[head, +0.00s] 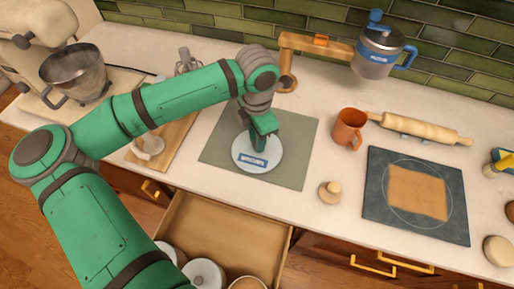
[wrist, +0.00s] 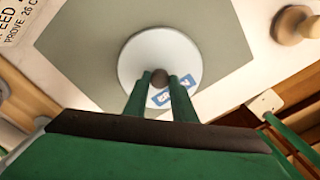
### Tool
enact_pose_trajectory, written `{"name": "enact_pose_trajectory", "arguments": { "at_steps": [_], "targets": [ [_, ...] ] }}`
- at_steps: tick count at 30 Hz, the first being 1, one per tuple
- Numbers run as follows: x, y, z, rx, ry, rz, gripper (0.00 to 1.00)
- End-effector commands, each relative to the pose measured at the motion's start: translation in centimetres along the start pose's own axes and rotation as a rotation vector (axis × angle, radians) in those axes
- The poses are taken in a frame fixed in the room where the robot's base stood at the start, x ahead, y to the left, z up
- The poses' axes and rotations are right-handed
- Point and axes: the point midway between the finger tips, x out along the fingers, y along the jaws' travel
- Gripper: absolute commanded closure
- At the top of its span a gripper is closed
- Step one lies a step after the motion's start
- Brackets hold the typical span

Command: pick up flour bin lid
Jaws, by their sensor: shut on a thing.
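The flour bin lid (head: 242,151) is a round white disc with a blue label and a dark knob. It is over the grey-green mat in the middle of the counter; I cannot tell whether it touches the mat. My gripper (head: 262,145) points down at the lid. In the wrist view, the lid (wrist: 150,55) lies beyond the fingers, and my gripper (wrist: 160,82) is shut on its dark knob (wrist: 160,76), one finger on each side. The fingers hide part of the label.
An orange mug (head: 348,131), rolling pin (head: 427,129) and dark board with dough (head: 445,222) are on the right. A small wooden knobbed thing (head: 330,192) is near the front edge. Below, an open drawer (head: 232,228) holds round containers. A steel bowl (head: 74,74) is at left.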

Motion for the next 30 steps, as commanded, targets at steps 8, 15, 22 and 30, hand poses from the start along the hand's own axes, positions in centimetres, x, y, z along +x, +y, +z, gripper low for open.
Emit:
{"name": "enact_pose_trajectory", "arguments": {
  "at_steps": [8, 15, 22, 30],
  "targets": [
    [-0.3, 0.0, 0.0, 0.0, 0.0, 0.001, 1.0],
    [-3.1, 0.1, 0.0, 0.0, 0.0, 0.005, 1.0],
    [-7.9, -3.9, 0.2, 0.004, 0.001, 0.006, 1.0],
    [-11.2, -9.8, 0.6, 0.005, 0.001, 0.003, 1.0]
  ]
}}
